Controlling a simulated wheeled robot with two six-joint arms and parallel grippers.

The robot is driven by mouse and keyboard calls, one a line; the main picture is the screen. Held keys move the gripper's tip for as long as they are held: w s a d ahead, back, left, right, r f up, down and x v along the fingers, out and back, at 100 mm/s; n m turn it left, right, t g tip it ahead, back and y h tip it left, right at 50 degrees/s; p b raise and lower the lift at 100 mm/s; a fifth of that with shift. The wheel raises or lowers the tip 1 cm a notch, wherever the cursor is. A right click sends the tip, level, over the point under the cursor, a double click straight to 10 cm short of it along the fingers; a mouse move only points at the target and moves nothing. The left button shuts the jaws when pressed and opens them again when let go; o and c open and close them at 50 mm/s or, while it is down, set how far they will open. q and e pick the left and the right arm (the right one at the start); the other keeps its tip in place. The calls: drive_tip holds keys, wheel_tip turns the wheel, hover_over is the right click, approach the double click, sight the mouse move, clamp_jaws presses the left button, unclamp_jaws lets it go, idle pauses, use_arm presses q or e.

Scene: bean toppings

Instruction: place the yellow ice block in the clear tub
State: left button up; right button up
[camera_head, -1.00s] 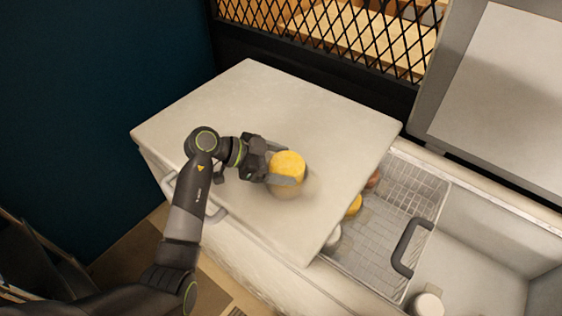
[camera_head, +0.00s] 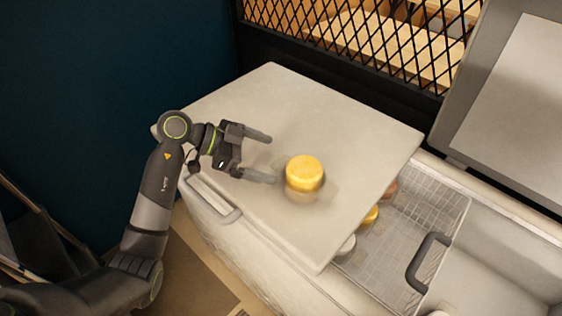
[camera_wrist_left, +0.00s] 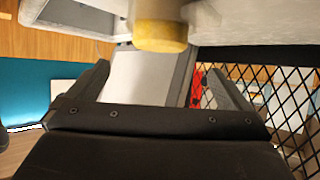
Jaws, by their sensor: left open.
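The yellow ice block (camera_head: 304,168) is a short round cylinder, upright on the white freezer lid. A faint, see-through clear tub (camera_head: 308,197) shows around its lower part, and the yellow top sticks up above it. How deep the block sits is hard to tell. My left gripper (camera_head: 273,159) is open and empty, just left of the block and apart from it. In the left wrist view the block (camera_wrist_left: 160,38) shows at the top, beyond the open fingers (camera_wrist_left: 155,78), with a pale part at the frame's edge. My right gripper is not in view.
The freezer (camera_head: 510,262) is open at the right, with a wire basket (camera_head: 405,240) holding a few round blocks and a dark handle (camera_head: 428,262). A black lattice (camera_head: 370,45) stands behind. The lid (camera_head: 270,95) is otherwise clear.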

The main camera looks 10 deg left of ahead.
use_arm(q)
drive_tip(key=shift+v, duration=1.15)
drive_tip(key=shift+d, duration=0.1)
